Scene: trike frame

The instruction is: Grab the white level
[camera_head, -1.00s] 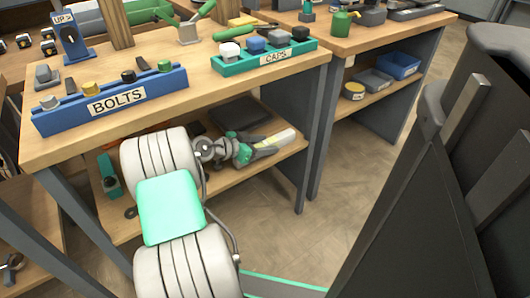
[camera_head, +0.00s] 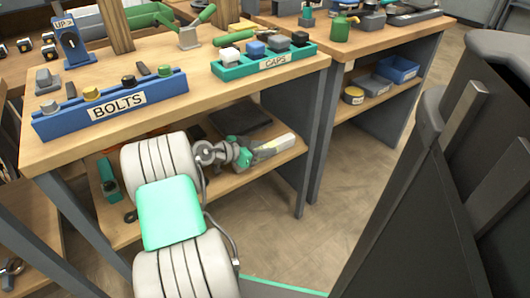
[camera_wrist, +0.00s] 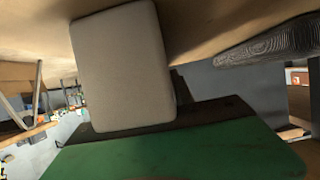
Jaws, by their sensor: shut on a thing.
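The white level (camera_head: 274,147) is a pale, narrow bar at the right part of the lower shelf (camera_head: 282,164) of the near bench, in the head view. My gripper (camera_head: 249,157), with green parts, is shut on its left end. The wrist view shows a large pale block (camera_wrist: 122,65), which seems to be the level up close, against a dark and green surface (camera_wrist: 180,150). The fingertips are hard to make out. I cannot tell whether the level touches the shelf.
The bench top (camera_head: 205,88) is close above my arm. It carries the blue BOLTS rack (camera_head: 160,98) and the green CAPS rack (camera_head: 240,72). A dark tray (camera_head: 240,118) lies behind the level. A bench leg (camera_head: 313,140) stands to the right. Open floor (camera_head: 345,185) lies beyond.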

